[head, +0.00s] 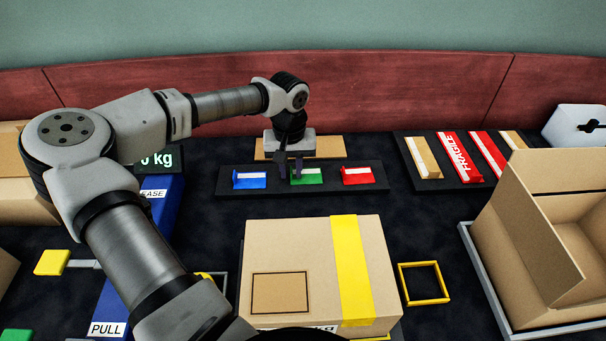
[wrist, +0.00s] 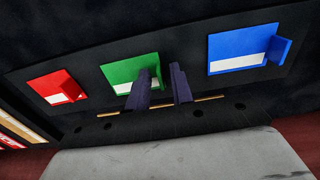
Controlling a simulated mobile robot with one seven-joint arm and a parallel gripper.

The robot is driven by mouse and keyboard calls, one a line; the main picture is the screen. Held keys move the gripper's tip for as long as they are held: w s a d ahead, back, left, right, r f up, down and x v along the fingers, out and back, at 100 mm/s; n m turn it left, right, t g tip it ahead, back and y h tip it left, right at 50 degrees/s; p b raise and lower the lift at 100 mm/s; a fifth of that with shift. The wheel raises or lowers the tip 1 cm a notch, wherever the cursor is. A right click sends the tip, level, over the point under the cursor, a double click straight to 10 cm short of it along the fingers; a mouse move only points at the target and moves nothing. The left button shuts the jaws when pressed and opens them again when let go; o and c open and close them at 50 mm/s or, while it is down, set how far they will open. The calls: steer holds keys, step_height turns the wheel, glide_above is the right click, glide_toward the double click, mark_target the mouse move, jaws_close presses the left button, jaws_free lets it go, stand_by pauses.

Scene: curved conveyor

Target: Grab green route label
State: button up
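The green route label (head: 308,177) lies in the middle of a dark tray (head: 228,183), between a blue label (head: 249,180) and a red label (head: 357,176). In the wrist view the green label (wrist: 128,70) has a white strip and a small raised tab. My gripper (head: 290,168) is over the left part of the green label. In the wrist view my gripper's two dark fingers (wrist: 161,86) are apart, with a gap between them. The left finger overlaps the green label and partly hides its tab; I cannot tell whether they touch.
A closed carton (head: 280,240) with yellow tape stands in front of the tray. A cardboard strip (head: 335,147) lies behind it. Red FRAGILE strips (head: 460,157) lie to the right, near an open carton (head: 540,235). A red wall (head: 400,95) runs along the back.

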jaws_close()
steer(key=shift+r, duration=0.15)
